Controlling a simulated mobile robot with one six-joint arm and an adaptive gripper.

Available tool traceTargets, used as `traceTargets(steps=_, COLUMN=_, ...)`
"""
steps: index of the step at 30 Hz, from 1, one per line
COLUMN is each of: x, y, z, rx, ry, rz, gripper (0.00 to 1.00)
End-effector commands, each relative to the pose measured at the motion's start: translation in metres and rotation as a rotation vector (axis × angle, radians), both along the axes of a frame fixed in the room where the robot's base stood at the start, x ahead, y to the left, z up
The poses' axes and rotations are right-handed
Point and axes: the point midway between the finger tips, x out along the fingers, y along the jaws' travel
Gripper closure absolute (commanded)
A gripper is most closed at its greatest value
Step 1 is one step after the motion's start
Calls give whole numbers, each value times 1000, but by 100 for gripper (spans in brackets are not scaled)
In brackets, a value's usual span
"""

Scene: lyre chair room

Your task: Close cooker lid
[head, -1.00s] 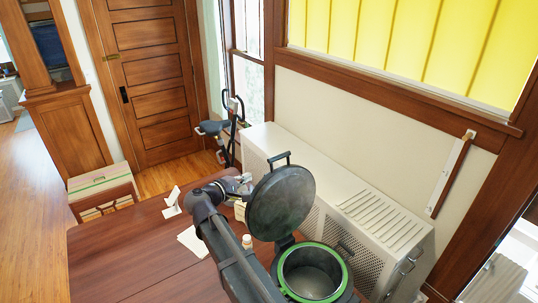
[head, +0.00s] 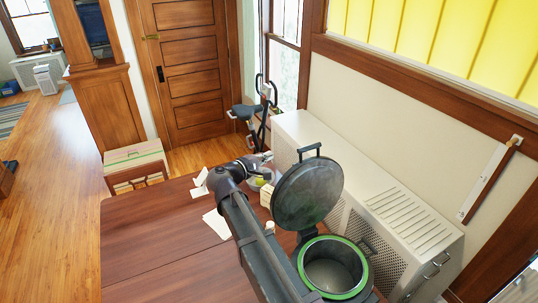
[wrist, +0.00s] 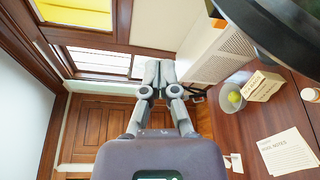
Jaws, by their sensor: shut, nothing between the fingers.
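The cooker (head: 322,238) stands at the front right of the brown table, a dark pot with a green rim and an empty-looking inside. Its round dark lid (head: 305,195) stands open, tilted up on its hinge, with a handle (head: 309,149) at the top. The lid's dark edge also shows at the top right of the wrist view (wrist: 290,35). My gripper (wrist: 153,76) is shut and empty in the wrist view, apart from the lid. In the head view my gripper (head: 264,158) is small and partly hidden, left of the lid's upper edge.
The table (head: 160,235) holds a bowl with a green fruit (wrist: 236,97), a small box (wrist: 264,85), a notes sheet (wrist: 287,152) and a white-capped bottle (wrist: 310,94). A white radiator cover (head: 400,210) runs along the wall behind the cooker. The table's left part is clear.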

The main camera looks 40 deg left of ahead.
Motion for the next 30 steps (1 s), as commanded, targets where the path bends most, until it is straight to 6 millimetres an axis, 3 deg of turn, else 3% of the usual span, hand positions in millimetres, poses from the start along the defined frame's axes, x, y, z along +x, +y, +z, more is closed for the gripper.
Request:
traceTargets(steps=18, x=89, y=-15, z=-10, rx=0, ry=1, rz=-5, gripper=100)
traceTargets(steps=24, x=77, y=-39, z=0, rx=0, ry=1, rz=-4, gripper=100)
traceTargets(steps=30, x=72, y=-49, z=3, rx=0, ry=1, rz=-5, gripper=100)
